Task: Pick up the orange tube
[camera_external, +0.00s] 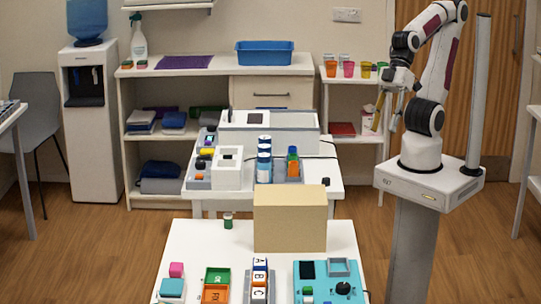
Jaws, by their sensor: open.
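A small orange item (293,166) stands at the right of the middle table, with blue and green parts close against it. It may be the orange tube, but it is too small to tell. My gripper (387,118) hangs in the air to the right of the middle table, fingers pointing down. It is open, with nothing visible between its fingers. It is apart from the orange item, higher and to its right in the picture.
A cardboard-coloured box (290,221) stands on the front table. Blue-and-white bottles (264,168) and a white box (227,168) are near the orange item. A long white device (268,133) lies behind. Coloured cups (348,69) stand on the back shelf.

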